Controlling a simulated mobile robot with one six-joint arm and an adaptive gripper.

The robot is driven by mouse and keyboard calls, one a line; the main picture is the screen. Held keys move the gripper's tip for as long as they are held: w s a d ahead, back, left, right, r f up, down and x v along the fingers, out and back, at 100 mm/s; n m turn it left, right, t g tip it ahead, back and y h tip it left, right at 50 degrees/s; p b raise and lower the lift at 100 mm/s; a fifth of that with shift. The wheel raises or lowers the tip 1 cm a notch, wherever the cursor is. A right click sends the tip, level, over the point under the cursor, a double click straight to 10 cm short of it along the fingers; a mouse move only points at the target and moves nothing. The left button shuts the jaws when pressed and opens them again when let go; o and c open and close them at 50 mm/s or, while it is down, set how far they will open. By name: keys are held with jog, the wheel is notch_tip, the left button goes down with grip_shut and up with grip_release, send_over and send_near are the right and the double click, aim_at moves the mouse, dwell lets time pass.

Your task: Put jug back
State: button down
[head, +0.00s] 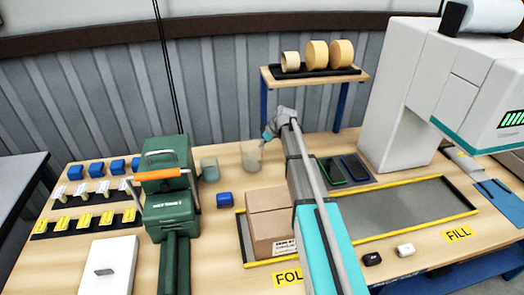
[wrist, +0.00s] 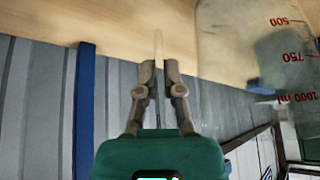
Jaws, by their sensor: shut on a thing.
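The clear jug (head: 251,156) is at the back middle of the table in the head view, looking roughly upright. Its see-through wall with red marks up to 1000 ml fills the right of the wrist view (wrist: 225,60). My gripper (wrist: 158,88) is shut on a thin pale strip beside the jug's wall, which looks like its handle. In the head view my gripper (head: 268,133) is just right of the jug, partly hidden by my arm. I cannot tell whether the jug's base touches the table.
A grey cup (head: 210,169) and a blue block (head: 224,199) stand left of the jug. A green machine (head: 168,215) is further left. A brown carton (head: 268,222) sits in the yellow-edged tray (head: 420,196). A raised shelf (head: 352,76) with tape rolls stands behind.

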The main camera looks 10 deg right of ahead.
aim_at(278, 199)
jog(key=shift+f+b, duration=0.45)
jog(key=shift+f, duration=0.3)
jog(key=shift+f, duration=0.15)
jog(key=c, duration=0.8)
grip_release()
jog(key=shift+r, duration=0.25)
jog(key=shift+p+v, duration=5.2)
jog(key=shift+v, duration=0.75)
jog(key=shift+s, duration=0.1)
jog(key=s+a+f+m+g+h, duration=0.1)
jog(key=s+a+m, duration=0.1)
jog(key=s, duration=0.7)
jog(key=s+a+m+g+h, duration=0.1)
jog(key=s+a+m+h, duration=0.1)
jog(key=s, duration=0.8)
jog(key=s+a+f+m+g+h, duration=0.1)
jog(key=s+m, duration=0.3)
jog(key=s, duration=0.6)
jog(key=shift+s+a+f+m+g, duration=0.1)
jog(key=shift+a+f+m+g, duration=0.2)
jog(key=shift+a+g, duration=0.35)
